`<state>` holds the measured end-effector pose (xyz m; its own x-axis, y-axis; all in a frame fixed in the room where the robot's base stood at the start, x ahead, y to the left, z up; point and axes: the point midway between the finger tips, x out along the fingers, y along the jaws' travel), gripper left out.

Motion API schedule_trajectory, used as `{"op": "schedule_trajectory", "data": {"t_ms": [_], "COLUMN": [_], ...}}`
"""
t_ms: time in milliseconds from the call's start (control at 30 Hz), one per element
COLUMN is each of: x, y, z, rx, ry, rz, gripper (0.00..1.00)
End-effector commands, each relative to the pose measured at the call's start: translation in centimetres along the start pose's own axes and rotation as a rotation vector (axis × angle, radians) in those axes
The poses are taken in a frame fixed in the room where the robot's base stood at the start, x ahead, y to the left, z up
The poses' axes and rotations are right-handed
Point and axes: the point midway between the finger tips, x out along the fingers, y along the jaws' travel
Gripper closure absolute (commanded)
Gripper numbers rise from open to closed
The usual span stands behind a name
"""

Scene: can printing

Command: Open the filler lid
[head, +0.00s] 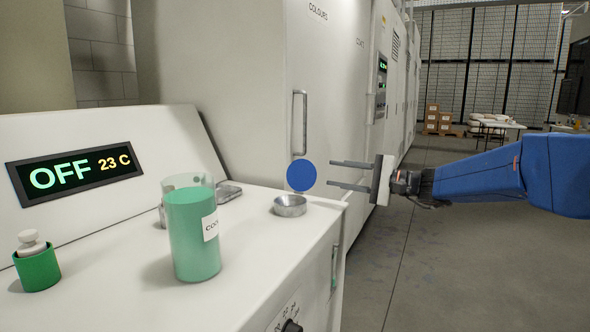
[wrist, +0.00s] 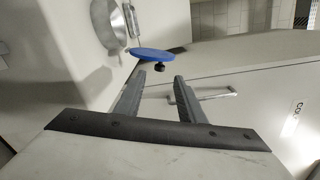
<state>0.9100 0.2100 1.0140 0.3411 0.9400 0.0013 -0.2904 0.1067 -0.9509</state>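The filler lid is a blue disc (head: 301,175) standing up beside a shallow metal filler cup (head: 290,206) on the white machine's top. The cup's mouth is uncovered. In the wrist view the lid (wrist: 150,53) is seen nearly edge-on, with a small black knob (wrist: 159,67) facing my gripper, and the metal cup (wrist: 108,25) lies beyond it. My gripper (head: 332,174) is to the right of the lid with its two fingers apart. In the wrist view the knob is just beyond the gap between the fingertips (wrist: 161,77); I cannot tell whether anything touches.
A jar of green liquid (head: 192,232) stands on the machine top, left of the cup. A green pot with a white stopper (head: 38,262) is farther left. The display panel (head: 75,171) reads OFF, 23 C. A tall cabinet with a handle (head: 299,122) rises behind.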

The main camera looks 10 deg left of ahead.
Motion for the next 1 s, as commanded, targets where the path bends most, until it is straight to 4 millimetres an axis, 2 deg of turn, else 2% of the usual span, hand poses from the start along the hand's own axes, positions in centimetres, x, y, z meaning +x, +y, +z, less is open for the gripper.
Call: {"op": "schedule_trajectory", "data": {"t_ms": [100, 600, 800, 1000], "x": [2.3, 10.9, 13.3, 14.2], "y": [0.1, 0.1, 0.1, 0.0], "z": [0.0, 0.1, 0.0, 0.0], "rx": [0.000, 0.000, 0.000, 0.000], "ry": [-0.003, -0.002, -0.001, -0.001], "rz": [0.002, 0.002, 0.002, 0.001], "gripper": [0.64, 0.64, 0.64, 0.64]}}
